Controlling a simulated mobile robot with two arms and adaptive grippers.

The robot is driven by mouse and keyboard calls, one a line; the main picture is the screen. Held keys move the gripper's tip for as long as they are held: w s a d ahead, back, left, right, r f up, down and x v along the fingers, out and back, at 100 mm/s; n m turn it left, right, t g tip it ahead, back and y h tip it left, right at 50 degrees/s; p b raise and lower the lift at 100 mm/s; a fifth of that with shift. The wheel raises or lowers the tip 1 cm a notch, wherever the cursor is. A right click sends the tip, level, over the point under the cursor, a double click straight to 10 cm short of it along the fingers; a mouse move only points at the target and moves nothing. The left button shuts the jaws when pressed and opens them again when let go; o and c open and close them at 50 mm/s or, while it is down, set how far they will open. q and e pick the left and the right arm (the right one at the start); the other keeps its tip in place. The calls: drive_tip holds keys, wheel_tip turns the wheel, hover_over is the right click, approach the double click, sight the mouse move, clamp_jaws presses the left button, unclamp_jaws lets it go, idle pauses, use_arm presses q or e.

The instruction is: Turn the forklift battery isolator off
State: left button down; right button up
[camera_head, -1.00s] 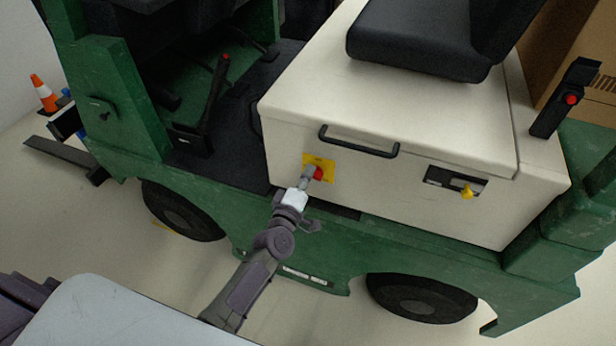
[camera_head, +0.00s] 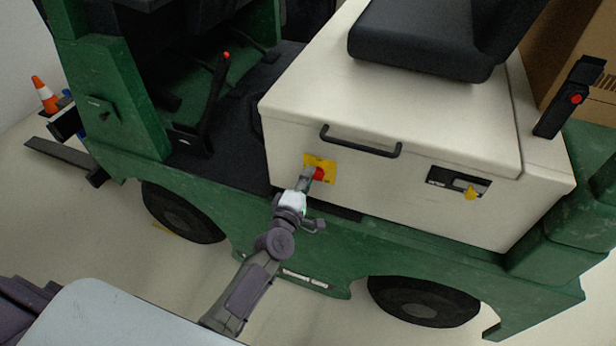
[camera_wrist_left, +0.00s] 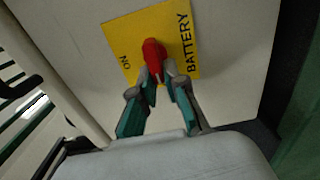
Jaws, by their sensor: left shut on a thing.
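The battery isolator is a red handle (camera_head: 318,174) on a yellow plate (camera_head: 329,164) on the pale side of the forklift's seat box (camera_head: 290,140). In the left wrist view the red handle (camera_wrist_left: 154,54) stands on the yellow plate (camera_wrist_left: 122,40), which reads "ON" and "BATTERY". My left gripper (camera_head: 307,178) reaches the handle from the lower left. In the left wrist view its fingers (camera_wrist_left: 161,74) are shut on the lower end of the red handle, one on each side. The fingertips hide part of the handle's end. My right gripper is not in view.
A black grab handle (camera_head: 360,148) sits above the plate. The green chassis (camera_head: 400,245) and wheels lie below. A traffic cone (camera_head: 45,94) stands far left.

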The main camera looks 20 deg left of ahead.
use_arm(q)
drive_tip(key=c, duration=1.2)
unclamp_jaws()
drive_tip(key=shift+s, duration=0.1)
drive_tip(key=s, duration=1.2)
drive_tip(key=shift+a, duration=0.2)
